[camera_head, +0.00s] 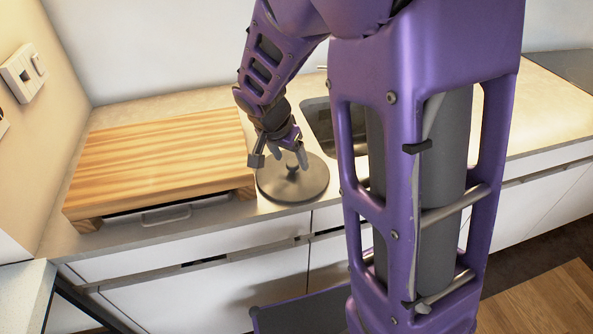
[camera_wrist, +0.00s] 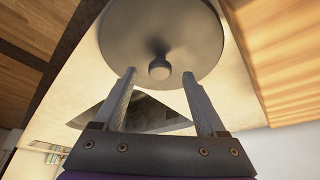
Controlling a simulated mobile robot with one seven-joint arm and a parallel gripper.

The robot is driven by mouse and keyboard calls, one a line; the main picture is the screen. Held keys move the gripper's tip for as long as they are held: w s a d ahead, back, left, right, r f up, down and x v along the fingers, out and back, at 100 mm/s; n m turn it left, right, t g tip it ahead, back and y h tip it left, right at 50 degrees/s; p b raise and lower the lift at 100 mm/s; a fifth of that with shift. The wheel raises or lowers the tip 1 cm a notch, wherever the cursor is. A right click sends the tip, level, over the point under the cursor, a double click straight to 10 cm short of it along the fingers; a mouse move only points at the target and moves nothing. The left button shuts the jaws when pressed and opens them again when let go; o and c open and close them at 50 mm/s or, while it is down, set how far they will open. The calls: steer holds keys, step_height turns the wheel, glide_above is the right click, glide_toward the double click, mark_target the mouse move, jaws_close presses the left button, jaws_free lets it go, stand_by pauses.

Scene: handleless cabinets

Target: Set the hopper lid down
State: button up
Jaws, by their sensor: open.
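The hopper lid (camera_head: 313,184) is a round dark-grey disc with a small knob in its middle. In the head view it lies flat on the counter (camera_head: 226,218), between the wooden board and the sink, close to the front edge. In the wrist view the lid (camera_wrist: 125,35) fills the top, with its knob (camera_wrist: 159,69) just beyond the fingertips. My gripper (camera_head: 279,160) is just above the lid, by its knob. In the wrist view my gripper (camera_wrist: 159,77) is open and the fingers stand apart with nothing between them.
A thick wooden board (camera_head: 160,155) on feet stands left of the lid, with a metal handle showing under it. A sink (camera_head: 322,125) lies behind and to the right. White handleless drawers (camera_head: 200,295) are below the counter. A wall with switches (camera_head: 22,75) is at the left.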

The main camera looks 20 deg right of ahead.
steer(key=shift+x, duration=0.85)
jaws_close()
